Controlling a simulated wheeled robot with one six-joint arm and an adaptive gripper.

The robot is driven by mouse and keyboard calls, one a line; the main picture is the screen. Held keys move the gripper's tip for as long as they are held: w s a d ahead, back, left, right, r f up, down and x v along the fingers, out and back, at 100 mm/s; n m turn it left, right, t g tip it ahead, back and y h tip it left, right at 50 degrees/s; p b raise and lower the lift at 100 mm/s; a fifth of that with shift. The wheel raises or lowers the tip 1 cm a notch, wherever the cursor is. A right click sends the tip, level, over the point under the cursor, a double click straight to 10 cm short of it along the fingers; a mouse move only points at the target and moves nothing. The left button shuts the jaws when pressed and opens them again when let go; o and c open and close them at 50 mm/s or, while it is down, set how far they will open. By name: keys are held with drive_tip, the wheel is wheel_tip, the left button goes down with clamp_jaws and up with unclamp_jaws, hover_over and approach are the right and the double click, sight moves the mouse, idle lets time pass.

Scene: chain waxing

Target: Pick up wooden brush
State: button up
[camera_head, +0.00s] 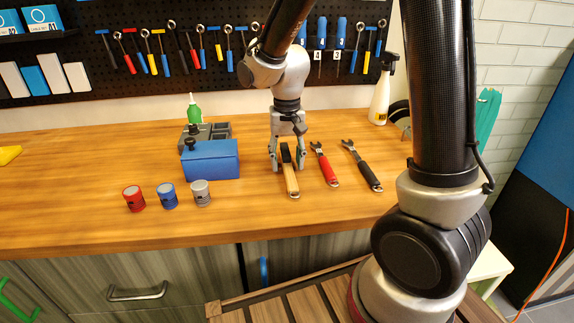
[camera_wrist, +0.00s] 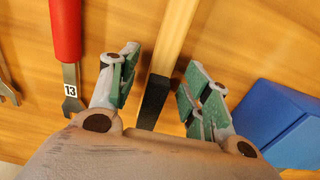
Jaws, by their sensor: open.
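The wooden brush (camera_head: 291,180) lies on the workbench with its light wooden handle toward the front edge and its dark head toward the back. My gripper (camera_head: 287,165) is over the head end, pointing down. In the wrist view the brush (camera_wrist: 173,45) runs between the two green-padded fingers of my gripper (camera_wrist: 158,88). The fingers are open, with a gap on each side of the brush. Part of the black head is hidden by my gripper's body in the wrist view.
A red-handled wrench (camera_head: 325,166) and a black-handled wrench (camera_head: 362,166) lie right of the brush. A blue box (camera_head: 211,160) stands to its left, near red (camera_head: 134,198), blue (camera_head: 167,195) and grey (camera_head: 201,193) cans. A spray bottle (camera_head: 380,97) stands at the back.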

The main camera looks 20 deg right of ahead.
sight(287, 156)
drive_tip(key=shift+f, duration=0.25)
clamp_jaws()
drive_tip(key=shift+r, duration=0.1)
wheel_tip(287, 156, up, 10)
drive_tip(key=shift+f, duration=0.1)
idle(0.4)
